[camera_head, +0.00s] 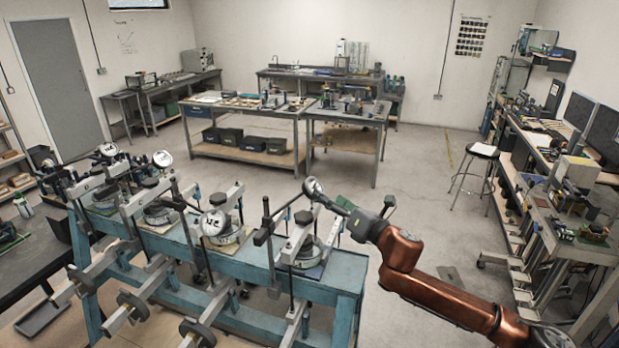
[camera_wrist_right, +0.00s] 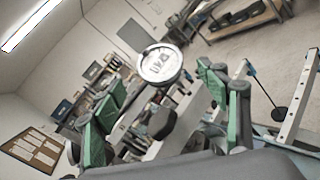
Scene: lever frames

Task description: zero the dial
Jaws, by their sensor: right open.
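Several lever frames stand in a row on a blue bench (camera_head: 345,277), each with a round dial. The nearest dial (camera_head: 313,188) is at the right end of the row, white-faced and raised on its frame. In the right wrist view this dial (camera_wrist_right: 160,64) appears ahead, with dark marks on its face too small to read. My right gripper (camera_head: 345,205) reaches in from the right, close beside that dial. Its green-padded fingers (camera_wrist_right: 160,98) are spread apart with the dial between and beyond them in the picture. I cannot tell whether they touch it. My left gripper is not in view.
Other dials (camera_head: 213,222) and upright rods crowd the bench to the left. Levers with round dark weights (camera_head: 132,305) stick out in front. Open floor (camera_head: 420,215) lies behind and right of the bench. A stool (camera_head: 482,150) and a cluttered workbench (camera_head: 540,165) stand at the right.

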